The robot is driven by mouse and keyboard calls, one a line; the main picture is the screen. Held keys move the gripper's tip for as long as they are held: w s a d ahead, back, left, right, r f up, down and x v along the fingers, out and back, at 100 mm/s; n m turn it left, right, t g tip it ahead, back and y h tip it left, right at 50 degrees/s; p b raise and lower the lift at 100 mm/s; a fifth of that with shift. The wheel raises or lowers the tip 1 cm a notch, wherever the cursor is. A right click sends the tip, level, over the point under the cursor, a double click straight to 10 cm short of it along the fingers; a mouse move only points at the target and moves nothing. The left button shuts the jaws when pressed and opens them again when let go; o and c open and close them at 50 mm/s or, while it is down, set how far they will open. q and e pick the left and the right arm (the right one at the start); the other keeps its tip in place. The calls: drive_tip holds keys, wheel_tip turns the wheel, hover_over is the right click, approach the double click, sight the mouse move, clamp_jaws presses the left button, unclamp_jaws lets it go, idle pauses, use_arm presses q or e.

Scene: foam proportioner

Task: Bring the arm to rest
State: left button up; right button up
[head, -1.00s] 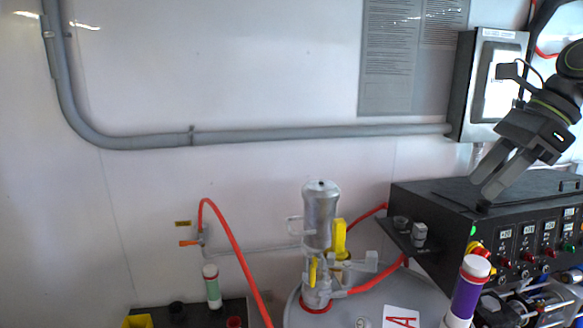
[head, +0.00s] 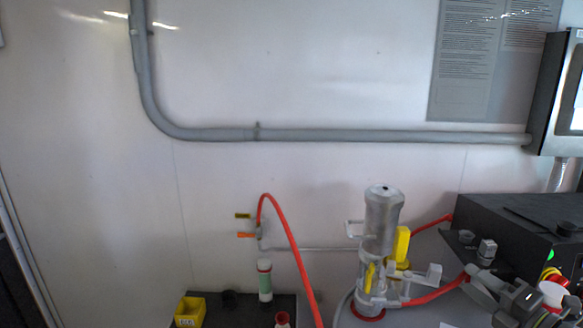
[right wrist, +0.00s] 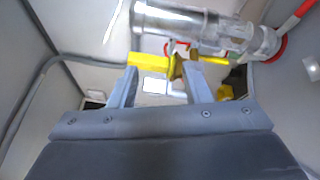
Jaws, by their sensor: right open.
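My right gripper (head: 482,288) is low at the right edge of the head view, in front of the black control box and right of the silver pump. In the right wrist view its two grey fingers (right wrist: 162,88) are apart, with nothing held between them. The silver pump (head: 381,222) stands upright with a yellow handle (head: 402,243). In the right wrist view the pump body (right wrist: 190,25) and a yellow part (right wrist: 148,60) lie beyond the fingertips; I cannot tell the exact gap. My left gripper is not in view.
The black control box (head: 530,222) stands at the right. A red hose (head: 284,238) curves down left of the pump.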

drive_tip(key=s+f+m+g+h, duration=0.2)
drive_tip(key=s+f+m+h, duration=0.3)
drive_tip(key=f+m, duration=0.3)
drive_tip(key=s+f+m+g+h, duration=0.2)
drive_tip(key=s+f+m+h, duration=0.25)
drive_tip(key=f+m, duration=0.35)
drive_tip(key=s+a+f+m+g+y, duration=0.1)
drive_tip(key=s+a+f+m+g, duration=0.4)
drive_tip(key=s, duration=0.4)
drive_tip(key=s+a+f+m+g+y, duration=0.1)
drive_tip(key=s+a+f+m+g, duration=0.4)
drive_tip(key=s, duration=0.4)
wheel_tip(320, 180, down, 31)
drive_tip(key=d+b, duration=0.2)
drive_tip(key=b, duration=0.5)
drive_tip(key=s+a+f+g+b, duration=0.1)
drive_tip(key=s+f+b, duration=0.2)
drive_tip(key=s+f, duration=0.4)
drive_tip(key=s+f+b, duration=0.3)
drive_tip(key=s+f, duration=0.5)
drive_tip(key=f, duration=0.8)
drive_tip(key=shift+a+g+y+b, duration=0.35)
drive_tip(key=shift+a+g, duration=0.05)
